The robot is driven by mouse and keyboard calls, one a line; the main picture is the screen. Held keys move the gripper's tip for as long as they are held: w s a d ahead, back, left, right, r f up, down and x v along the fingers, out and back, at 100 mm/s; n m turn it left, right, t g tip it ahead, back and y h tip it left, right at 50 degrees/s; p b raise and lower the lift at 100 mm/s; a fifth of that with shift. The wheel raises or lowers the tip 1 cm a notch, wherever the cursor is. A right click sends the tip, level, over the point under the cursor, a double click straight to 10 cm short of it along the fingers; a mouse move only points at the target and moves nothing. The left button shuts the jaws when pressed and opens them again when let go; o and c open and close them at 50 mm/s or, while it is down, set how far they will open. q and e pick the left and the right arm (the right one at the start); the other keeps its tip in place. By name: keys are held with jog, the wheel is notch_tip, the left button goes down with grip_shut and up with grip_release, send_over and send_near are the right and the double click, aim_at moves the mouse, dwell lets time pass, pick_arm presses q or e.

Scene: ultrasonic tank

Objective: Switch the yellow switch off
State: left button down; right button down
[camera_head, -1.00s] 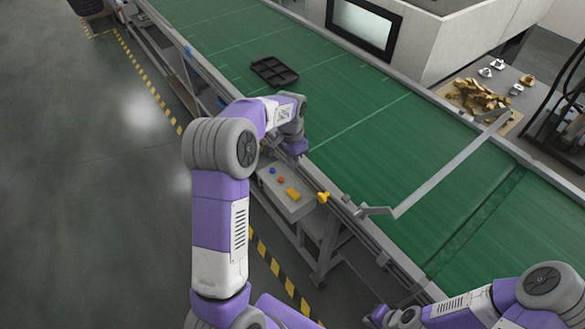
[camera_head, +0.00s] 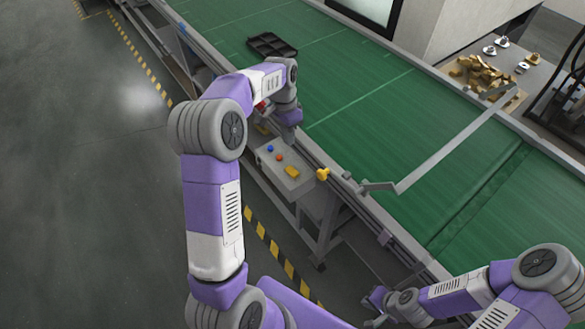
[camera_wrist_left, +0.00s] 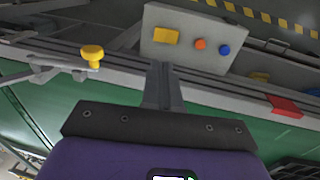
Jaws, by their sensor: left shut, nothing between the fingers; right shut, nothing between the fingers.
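A grey control box (camera_head: 268,171) hangs on the near side of the conveyor. It carries a yellow rectangular switch (camera_head: 291,173), a red-orange button (camera_head: 280,157) and a blue button (camera_head: 270,148). The left wrist view also shows the yellow switch (camera_wrist_left: 166,36); whether it is on or off cannot be told. My left gripper (camera_head: 290,133) is shut and empty, above the conveyor's edge near the box. In the left wrist view its fingers (camera_wrist_left: 162,75) point toward the box, below the switch in the picture, apparently apart from it. My right gripper (camera_head: 374,309) is shut and empty at bottom right.
A yellow knob (camera_head: 322,174) sits on the conveyor rail right of the box. A grey bent bar (camera_head: 440,157) reaches across the green belt (camera_head: 370,110). A black tray (camera_head: 272,45) lies on the belt.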

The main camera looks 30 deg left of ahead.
aim_at(292, 174)
pick_arm(q)
jog(key=f, duration=0.4)
jog(key=d+f+b, duration=0.1)
jog(key=f, duration=0.9)
jog(key=shift+s+d+b, duration=0.35)
jog(key=shift+d, duration=0.05)
jog(key=shift+s+d+f+y+b, duration=0.2)
jog(key=shift+f+y+b, duration=0.2)
jog(key=shift+b, duration=0.2)
jog(key=shift+r, duration=0.15)
jog(key=shift+w+a, duration=0.1)
jog(key=shift+a, duration=0.15)
